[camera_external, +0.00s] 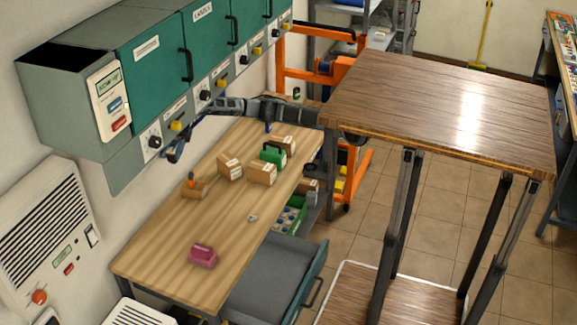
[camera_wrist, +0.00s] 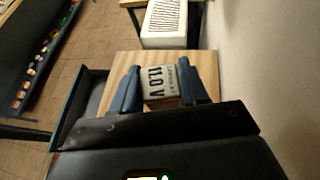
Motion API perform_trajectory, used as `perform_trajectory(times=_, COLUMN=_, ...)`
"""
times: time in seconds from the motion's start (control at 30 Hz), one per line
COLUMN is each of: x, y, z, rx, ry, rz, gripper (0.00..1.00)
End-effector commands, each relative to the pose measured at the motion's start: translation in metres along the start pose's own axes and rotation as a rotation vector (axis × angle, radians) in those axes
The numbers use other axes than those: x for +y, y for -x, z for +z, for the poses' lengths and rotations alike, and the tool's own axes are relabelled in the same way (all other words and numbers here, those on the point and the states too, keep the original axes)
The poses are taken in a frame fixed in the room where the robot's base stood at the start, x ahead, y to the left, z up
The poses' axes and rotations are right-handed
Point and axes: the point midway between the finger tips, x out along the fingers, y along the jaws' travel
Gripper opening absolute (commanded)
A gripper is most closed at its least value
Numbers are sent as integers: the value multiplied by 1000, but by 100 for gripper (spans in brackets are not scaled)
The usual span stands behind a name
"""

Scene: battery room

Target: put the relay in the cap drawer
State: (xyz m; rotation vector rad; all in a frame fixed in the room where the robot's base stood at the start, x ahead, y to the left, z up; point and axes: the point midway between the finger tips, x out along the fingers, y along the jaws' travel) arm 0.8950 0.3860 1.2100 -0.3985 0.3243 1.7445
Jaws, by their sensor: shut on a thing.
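My gripper (camera_external: 174,152) is at the far end of my dark arm, close to the wall beneath the green cabinets, above the back edge of the bench. In the wrist view its blue fingers (camera_wrist: 152,90) are shut on a pale block marked "11.0 V" (camera_wrist: 159,84), which I take to be the relay. It is hard to make out in the external view. An open drawer (camera_external: 268,278) with a grey inside and teal front sticks out from the bench; it also shows left of my fingers in the wrist view (camera_wrist: 84,100). I cannot read a label on it.
The wooden bench (camera_external: 165,257) holds a pink object (camera_external: 202,256), several tan boxes (camera_external: 262,172), a green object (camera_external: 273,153) and a small grey piece (camera_external: 252,217). A compartment with green trays (camera_external: 289,217) lies beyond the drawer. A tall brown table (camera_external: 440,100) stands at right.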

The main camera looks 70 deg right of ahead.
Motion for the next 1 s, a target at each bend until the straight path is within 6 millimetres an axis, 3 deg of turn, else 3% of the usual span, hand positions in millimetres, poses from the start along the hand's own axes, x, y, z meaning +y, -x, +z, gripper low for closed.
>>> perform_trajectory(times=0.03, x=14, y=-24, z=10, rx=-3, ry=11, rz=30, gripper=12)
perform_trajectory(times=0.2, x=61, y=-92, z=14, rx=-7, ry=41, rz=97, gripper=12)
perform_trajectory(times=0.4, x=112, y=-144, z=6, rx=-6, ry=59, rz=133, gripper=12)
perform_trajectory(times=0.7, x=176, y=-195, z=-14, rx=-6, ry=54, rz=128, gripper=12)
perform_trajectory(times=1.0, x=232, y=-225, z=-44, rx=-3, ry=28, rz=76, gripper=12)
